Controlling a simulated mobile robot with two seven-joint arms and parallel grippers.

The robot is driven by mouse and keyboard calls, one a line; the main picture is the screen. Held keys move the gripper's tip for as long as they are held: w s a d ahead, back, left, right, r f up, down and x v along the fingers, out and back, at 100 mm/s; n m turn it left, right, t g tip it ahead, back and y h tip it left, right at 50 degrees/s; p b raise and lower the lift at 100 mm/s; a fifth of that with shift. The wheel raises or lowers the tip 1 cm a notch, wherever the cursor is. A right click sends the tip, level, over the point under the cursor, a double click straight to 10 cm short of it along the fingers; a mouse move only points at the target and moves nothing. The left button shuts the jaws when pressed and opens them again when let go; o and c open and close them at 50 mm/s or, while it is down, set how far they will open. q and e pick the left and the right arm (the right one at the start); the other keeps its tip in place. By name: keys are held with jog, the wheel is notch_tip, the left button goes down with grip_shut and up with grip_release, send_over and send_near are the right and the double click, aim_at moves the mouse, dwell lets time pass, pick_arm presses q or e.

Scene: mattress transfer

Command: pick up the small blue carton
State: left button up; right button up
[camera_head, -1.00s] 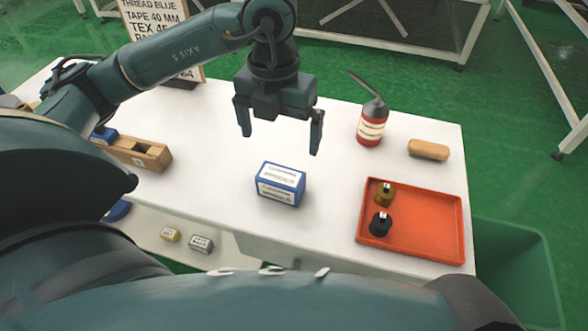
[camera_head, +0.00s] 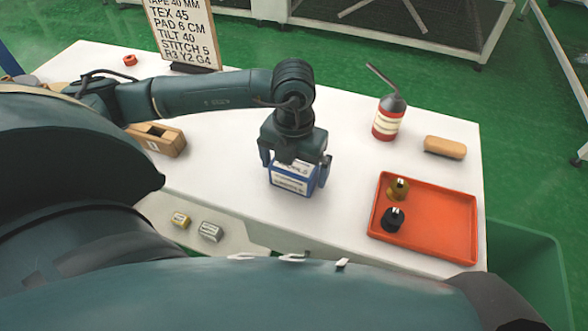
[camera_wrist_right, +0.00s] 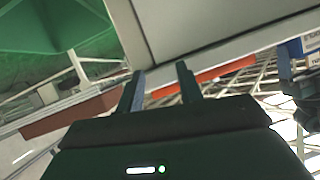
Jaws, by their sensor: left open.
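The small blue carton (camera_head: 291,183), with white printed labels, stands on the white table below my left gripper (camera_head: 295,168). The left gripper points down in the head view with its fingers apart, one at the left and one at the right of the carton. The hand hides part of the carton's top; I cannot tell whether the fingers touch it. My right gripper (camera_wrist_right: 160,90) shows in the right wrist view with its two fingers apart and nothing between them.
An orange tray (camera_head: 440,232) with two spools stands to the right. Behind it are a red bottle (camera_head: 388,120) with a spout and a tan block (camera_head: 445,147). A wooden holder (camera_head: 165,140) stands left, a text board (camera_head: 183,35) at the back.

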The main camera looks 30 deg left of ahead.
pick_arm(q)
jog(key=shift+f, duration=0.1)
jog(key=shift+c, duration=0.2)
jog(key=c, duration=1)
